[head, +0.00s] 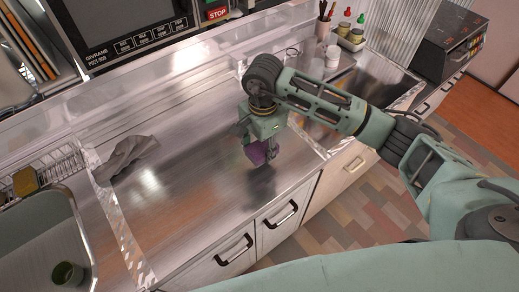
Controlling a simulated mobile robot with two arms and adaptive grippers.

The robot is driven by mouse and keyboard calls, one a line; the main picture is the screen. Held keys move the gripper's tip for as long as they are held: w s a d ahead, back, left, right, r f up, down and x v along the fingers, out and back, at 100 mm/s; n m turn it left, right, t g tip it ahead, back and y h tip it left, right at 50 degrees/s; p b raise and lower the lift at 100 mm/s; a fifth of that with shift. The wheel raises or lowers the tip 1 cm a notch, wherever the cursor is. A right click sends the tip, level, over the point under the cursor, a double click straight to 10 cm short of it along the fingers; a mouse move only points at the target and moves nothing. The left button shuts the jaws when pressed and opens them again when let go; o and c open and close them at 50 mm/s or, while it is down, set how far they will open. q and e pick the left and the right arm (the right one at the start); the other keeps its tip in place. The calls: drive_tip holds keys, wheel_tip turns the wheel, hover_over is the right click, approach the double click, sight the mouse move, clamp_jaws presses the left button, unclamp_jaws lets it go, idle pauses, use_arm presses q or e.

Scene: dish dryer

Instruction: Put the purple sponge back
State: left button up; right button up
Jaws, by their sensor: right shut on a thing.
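The purple sponge (255,154) is held in my right gripper (262,155), just above or at the steel counter (195,170). I cannot tell whether the sponge touches the counter. My right gripper points down over the right part of the counter, shut on the sponge, and hides part of it. My left gripper does not show.
A crumpled grey cloth (128,155) lies at the counter's left. Bottles and a utensil cup (323,28) stand at the back right.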

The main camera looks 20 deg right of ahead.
sight(260, 153)
drive_tip(key=shift+w+a+f, duration=0.1)
drive_tip(key=shift+w+f, duration=0.55)
drive_tip(key=shift+w, duration=0.25)
wheel_tip(260, 153, down, 3)
drive_tip(key=shift+p, duration=0.75)
drive_tip(key=shift+f, duration=0.4)
drive_tip(key=shift+f, duration=0.1)
drive_tip(key=shift+f, duration=0.15)
drive_tip(key=o, duration=1.1)
